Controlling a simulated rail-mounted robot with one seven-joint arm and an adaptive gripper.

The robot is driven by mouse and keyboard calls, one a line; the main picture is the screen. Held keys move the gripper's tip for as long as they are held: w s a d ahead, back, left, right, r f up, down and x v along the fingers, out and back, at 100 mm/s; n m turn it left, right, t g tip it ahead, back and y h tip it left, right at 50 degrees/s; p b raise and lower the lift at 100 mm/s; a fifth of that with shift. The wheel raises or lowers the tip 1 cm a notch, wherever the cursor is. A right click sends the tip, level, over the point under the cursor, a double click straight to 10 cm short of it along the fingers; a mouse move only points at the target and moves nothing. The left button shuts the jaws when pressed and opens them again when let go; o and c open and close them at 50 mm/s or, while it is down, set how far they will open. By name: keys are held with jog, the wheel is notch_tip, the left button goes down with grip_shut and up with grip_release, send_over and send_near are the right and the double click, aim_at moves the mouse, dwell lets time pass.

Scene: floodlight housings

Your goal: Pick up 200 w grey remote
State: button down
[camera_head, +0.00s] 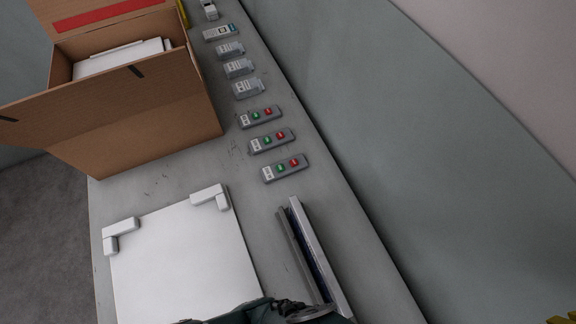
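Three dark grey remotes with green and red buttons lie in a row on the grey bench: a far one (260,117), a middle one (271,141) and a near one (285,168). Each has a pale label at its left end. The label print is too small to read, so I cannot tell which is the 200 w one. Dark parts of my arm or gripper (285,311) show at the bottom edge, well below the remotes. The fingertips are not clearly visible, and nothing touches the remotes.
Several lighter grey modules (248,89) continue the row farther back. An open cardboard box (150,125) with white panels stands at left. A white board (185,260) with corner blocks lies in front. A long panel-like piece (318,255) stands beside it. A wall runs along the right.

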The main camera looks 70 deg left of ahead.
dwell(0.3)
jog(key=shift+c, duration=1.8)
grip_release()
